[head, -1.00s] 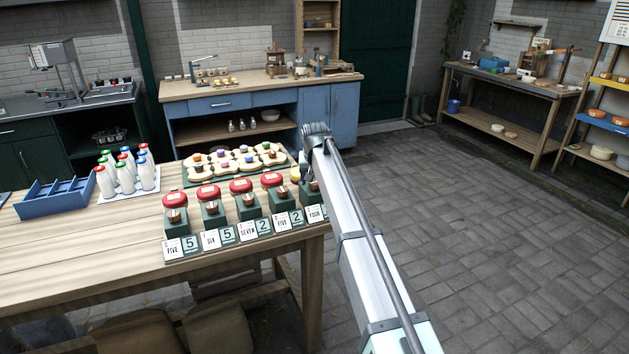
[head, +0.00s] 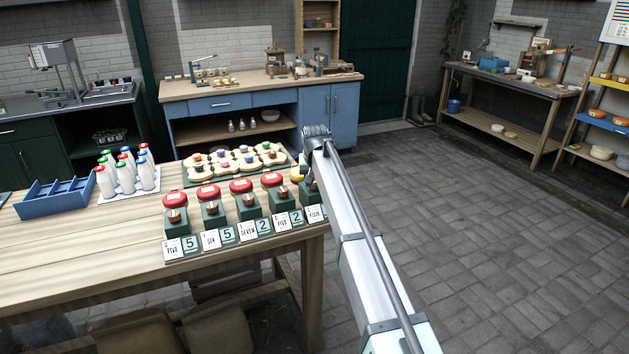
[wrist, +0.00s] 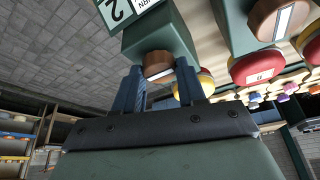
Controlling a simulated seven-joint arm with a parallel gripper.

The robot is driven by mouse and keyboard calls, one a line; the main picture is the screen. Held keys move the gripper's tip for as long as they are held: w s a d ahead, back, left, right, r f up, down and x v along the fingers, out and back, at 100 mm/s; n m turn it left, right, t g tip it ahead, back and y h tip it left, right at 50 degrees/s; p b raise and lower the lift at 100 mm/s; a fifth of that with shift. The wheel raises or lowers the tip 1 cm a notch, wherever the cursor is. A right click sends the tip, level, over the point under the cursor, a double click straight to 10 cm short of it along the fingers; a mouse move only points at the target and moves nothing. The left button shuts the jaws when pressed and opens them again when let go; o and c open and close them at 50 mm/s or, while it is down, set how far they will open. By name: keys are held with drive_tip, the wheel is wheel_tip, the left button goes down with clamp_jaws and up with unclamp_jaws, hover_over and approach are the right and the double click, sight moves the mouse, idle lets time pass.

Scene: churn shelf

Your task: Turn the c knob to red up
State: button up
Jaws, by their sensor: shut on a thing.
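A row of green boxes stands along the table's right end, each with a copper-brown knob on its front and a coloured dome on top. My gripper (wrist: 159,88) is shut on the brown knob (wrist: 158,66) of the rightmost box (wrist: 160,38), one blue finger on each side. This box's dome (wrist: 197,84) shows yellow with some red in the wrist view. In the head view my arm partly hides this box, and yellow shows at its dome (head: 297,173). The other boxes have red domes (head: 241,186). No letter c is readable on the boxes.
Number cards (head: 173,248) stand before the boxes. Behind them is a green tray (head: 190,182) with cream pieces carrying coloured knobs. Bottles with coloured caps (head: 147,175) and a blue crate (head: 55,197) stand to the left. The floor to the right is clear.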

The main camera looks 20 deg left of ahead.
drive_tip(key=shift+d+n, duration=0.1)
drive_tip(key=shift+n, duration=0.2)
drive_tip(key=shift+c, duration=0.4)
drive_tip(key=n+g+y, duration=0.1)
drive_tip(key=n, duration=0.3)
drive_tip(key=shift+w, duration=0.15)
drive_tip(key=n+g+y, duration=0.1)
drive_tip(key=n, duration=0.3)
drive_tip(key=shift+w+d, duration=0.1)
drive_tip(key=shift+w, duration=0.05)
drive_tip(key=n+g, duration=0.1)
drive_tip(key=n, duration=0.1)
drive_tip(key=n+g, duration=0.1)
drive_tip(key=n, duration=0.2)
drive_tip(key=shift+w+y, duration=0.1)
drive_tip(key=shift+y, duration=0.2)
drive_tip(key=n+g, duration=0.1)
drive_tip(key=n, duration=0.3)
drive_tip(key=shift+g, duration=0.3)
drive_tip(key=shift+n, duration=0.3)
drive_tip(key=o, duration=1)
drive_tip(key=shift+o, duration=0.2)
